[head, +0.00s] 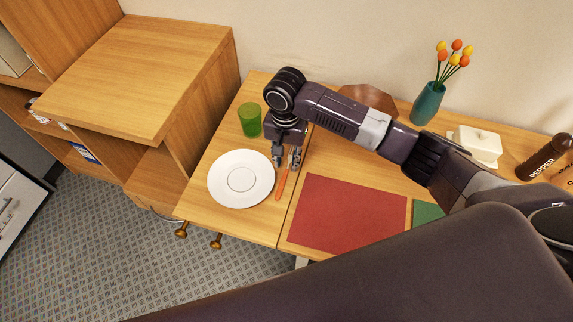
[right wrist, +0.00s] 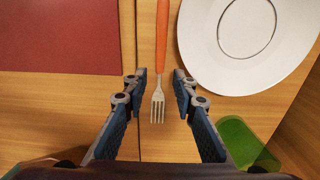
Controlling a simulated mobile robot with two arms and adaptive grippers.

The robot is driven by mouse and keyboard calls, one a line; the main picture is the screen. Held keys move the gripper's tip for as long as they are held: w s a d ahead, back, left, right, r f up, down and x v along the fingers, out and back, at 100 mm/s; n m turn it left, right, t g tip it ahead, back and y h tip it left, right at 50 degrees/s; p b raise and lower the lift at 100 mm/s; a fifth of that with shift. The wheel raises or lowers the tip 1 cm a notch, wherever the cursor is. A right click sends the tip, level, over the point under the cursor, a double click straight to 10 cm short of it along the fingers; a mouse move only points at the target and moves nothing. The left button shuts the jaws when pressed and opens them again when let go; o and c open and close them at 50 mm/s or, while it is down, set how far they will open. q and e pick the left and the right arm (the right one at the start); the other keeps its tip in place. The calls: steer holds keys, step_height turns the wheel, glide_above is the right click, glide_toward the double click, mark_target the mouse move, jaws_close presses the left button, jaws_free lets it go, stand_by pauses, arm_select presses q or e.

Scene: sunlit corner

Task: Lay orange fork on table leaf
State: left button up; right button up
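The orange fork (head: 282,184) lies on the table leaf (head: 240,224), just right of the white plate (head: 238,166) in the head view. In the right wrist view its orange handle (right wrist: 162,35) points up the picture and its metal tines (right wrist: 157,105) point down. My right gripper (head: 285,161) hangs over the tine end of the fork. In the right wrist view the gripper (right wrist: 160,82) is open, with a finger on each side of the fork and gaps between. The seam of the leaf runs close beside the fork. My left gripper is not in view.
A green glass (head: 249,120) stands behind the plate, near my right gripper. A red placemat (head: 347,213) lies across the seam. A teal vase of tulips (head: 428,102), a white butter dish (head: 476,146) and a pepper mill (head: 545,156) stand farther right.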

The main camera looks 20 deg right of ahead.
mark_target(286, 170)
step_height(286, 170, up, 9)
steer(key=shift+r, duration=0.2)
stand_by(0.6)
